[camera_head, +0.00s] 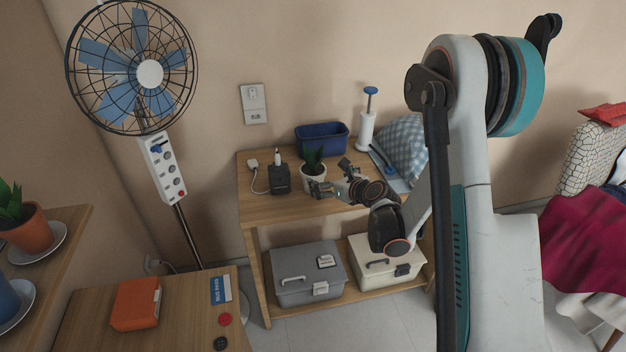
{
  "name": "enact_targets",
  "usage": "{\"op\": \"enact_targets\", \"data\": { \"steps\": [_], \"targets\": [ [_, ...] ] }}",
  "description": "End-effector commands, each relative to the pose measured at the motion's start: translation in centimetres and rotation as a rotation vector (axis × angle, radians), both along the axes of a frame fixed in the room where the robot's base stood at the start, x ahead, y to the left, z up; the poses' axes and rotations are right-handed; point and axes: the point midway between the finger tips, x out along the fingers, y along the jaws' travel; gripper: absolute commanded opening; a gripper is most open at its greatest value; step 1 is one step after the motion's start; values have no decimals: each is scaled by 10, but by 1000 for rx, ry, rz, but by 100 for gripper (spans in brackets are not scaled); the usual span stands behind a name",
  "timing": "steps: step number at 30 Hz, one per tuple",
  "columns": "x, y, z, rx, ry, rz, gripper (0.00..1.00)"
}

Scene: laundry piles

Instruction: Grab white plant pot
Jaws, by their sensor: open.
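The white plant pot (313,171) holds a small green plant (313,155) and stands upright on the top of a wooden shelf table (262,209). My gripper (331,177) reaches in from the right, low over the tabletop. Its fingers are spread apart. One finger overlaps the lower front of the pot in the picture, and the other is at the pot's right. I cannot tell whether either finger touches the pot. Part of the pot's lower front is hidden behind the finger.
A black charger block (281,180) stands close left of the pot. A grey box (307,275) and a cream box (384,262) sit below. A fan (150,74) stands left.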

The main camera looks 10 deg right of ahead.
Motion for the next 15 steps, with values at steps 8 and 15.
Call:
{"op": "enact_targets", "data": {
  "steps": [8, 15],
  "targets": [
    [44, 15, -20, 1, -1, 1, 98],
    [57, 18, -24, 1, -2, -1, 98]
  ]
}}
